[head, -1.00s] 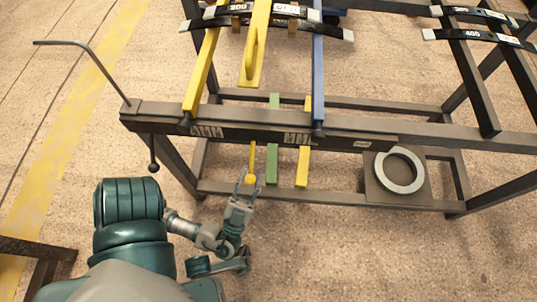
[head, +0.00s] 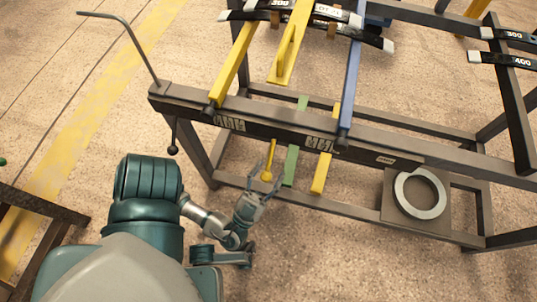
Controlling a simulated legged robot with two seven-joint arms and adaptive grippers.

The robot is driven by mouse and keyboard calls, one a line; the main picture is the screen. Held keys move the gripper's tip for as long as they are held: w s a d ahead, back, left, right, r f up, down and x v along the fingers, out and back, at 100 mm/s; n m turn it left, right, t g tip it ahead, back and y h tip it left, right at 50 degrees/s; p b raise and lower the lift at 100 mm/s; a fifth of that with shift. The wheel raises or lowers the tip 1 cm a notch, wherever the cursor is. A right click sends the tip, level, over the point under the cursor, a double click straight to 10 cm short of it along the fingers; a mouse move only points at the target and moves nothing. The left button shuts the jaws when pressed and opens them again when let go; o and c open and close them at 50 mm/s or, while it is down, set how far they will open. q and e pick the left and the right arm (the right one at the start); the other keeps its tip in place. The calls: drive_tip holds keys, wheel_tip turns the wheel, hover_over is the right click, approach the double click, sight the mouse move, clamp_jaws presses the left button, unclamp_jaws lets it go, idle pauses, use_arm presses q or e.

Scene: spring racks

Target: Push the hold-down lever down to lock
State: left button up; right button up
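No other thing shows between the fingers.
A pale ring (head: 420,194) lies on a plate at lower right. A bent rod (head: 125,32) rises at the rack's left end. A dark stand (head: 40,215) is at far left.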

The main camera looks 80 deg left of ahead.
use_arm(q)
drive_tip(key=shift+s, duration=0.1)
drive_tip(key=shift+s+d+f, duration=0.15)
drive_tip(key=shift+d, duration=0.05)
drive_tip(key=v, duration=1.1)
drive_tip(key=shift+f, duration=0.15)
drive_tip(key=shift+d, duration=0.1)
